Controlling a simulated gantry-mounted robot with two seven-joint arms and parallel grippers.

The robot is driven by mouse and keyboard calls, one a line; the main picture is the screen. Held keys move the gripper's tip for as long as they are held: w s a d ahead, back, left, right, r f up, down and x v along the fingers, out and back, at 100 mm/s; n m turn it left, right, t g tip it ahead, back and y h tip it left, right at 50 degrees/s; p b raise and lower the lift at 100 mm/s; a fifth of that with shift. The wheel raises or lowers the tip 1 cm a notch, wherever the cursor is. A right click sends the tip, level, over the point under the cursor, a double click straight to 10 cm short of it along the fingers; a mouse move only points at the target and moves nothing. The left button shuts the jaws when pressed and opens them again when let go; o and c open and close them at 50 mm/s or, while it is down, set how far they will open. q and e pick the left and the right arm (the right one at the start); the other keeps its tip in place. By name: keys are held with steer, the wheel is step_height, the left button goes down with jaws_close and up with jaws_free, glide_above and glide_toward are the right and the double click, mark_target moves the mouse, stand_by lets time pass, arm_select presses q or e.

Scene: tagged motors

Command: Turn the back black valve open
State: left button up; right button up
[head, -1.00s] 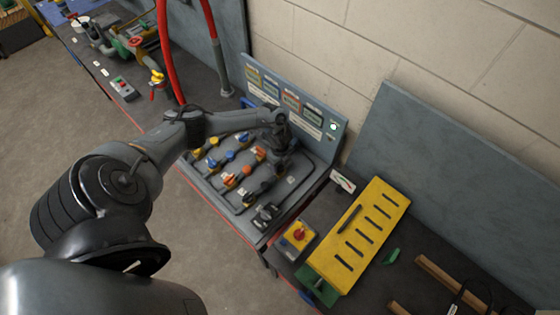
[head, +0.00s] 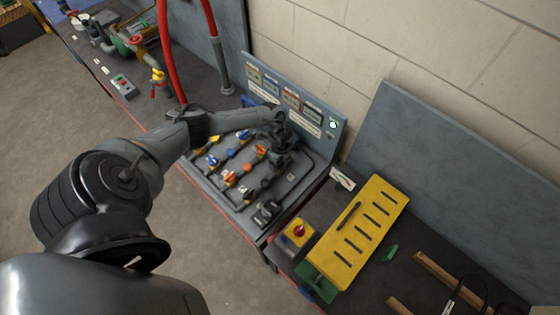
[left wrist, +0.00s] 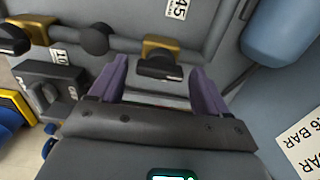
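The back black valve (left wrist: 158,64) shows in the left wrist view as a black handle on a brass body, its handle lying crosswise in the picture. My left gripper (left wrist: 159,72) has its two purple fingers apart, one on each side of the handle. I cannot tell whether they touch it. In the head view my left gripper (head: 281,160) is over the back right part of the valve panel (head: 292,190) and hides the back black valve. The front black valve (head: 247,193) is nearer me; its handle (left wrist: 12,38) shows at the left edge of the wrist view. My right gripper is not in view.
Blue (head: 213,160) and orange (head: 229,177) valves sit left of the black ones. A black rotary switch (head: 268,212) is at the panel's front right. An upright gauge board (head: 300,112) stands close behind. A yellow slotted box (head: 360,232) is to the right.

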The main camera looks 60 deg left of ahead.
arm_select(q)
steer(key=shift+o, duration=0.3)
step_height(320, 180, up, 11)
steer(key=shift+p, duration=0.3)
stand_by(0.3)
steer(key=shift+f, duration=0.1)
